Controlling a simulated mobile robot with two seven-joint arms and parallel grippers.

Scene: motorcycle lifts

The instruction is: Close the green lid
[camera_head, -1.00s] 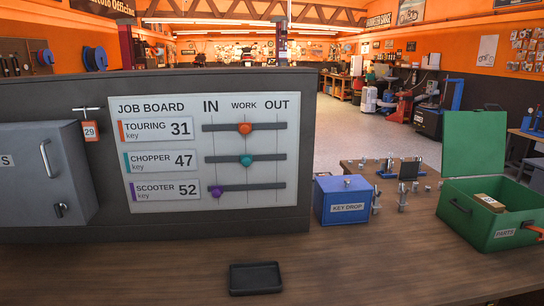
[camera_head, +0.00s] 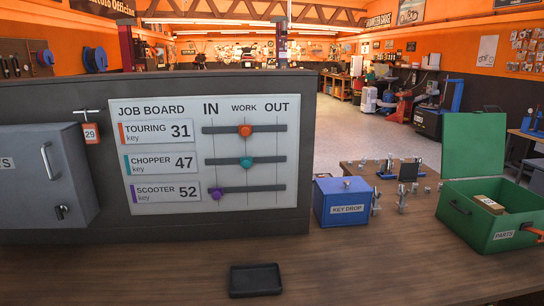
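The green lid (camera_head: 474,145) stands upright, open, at the back of the green box (camera_head: 480,232) labelled PARTS on the right of the bench. A brown packet with a white label (camera_head: 489,204) lies inside the box. An orange part, which looks like the tip of my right gripper (camera_head: 540,228), shows at the right edge, in front of the box's right side. Most of it is out of the picture, so its opening is hidden. I cannot tell whether it touches the box. My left gripper is not in view.
A blue KEY DROP box (camera_head: 345,209) stands left of the green box, with small metal parts and a stand (camera_head: 408,173) between them. A black tray (camera_head: 255,279) lies at the front. The job board (camera_head: 205,153) and a grey cabinet (camera_head: 42,175) fill the left. The front bench is mostly clear.

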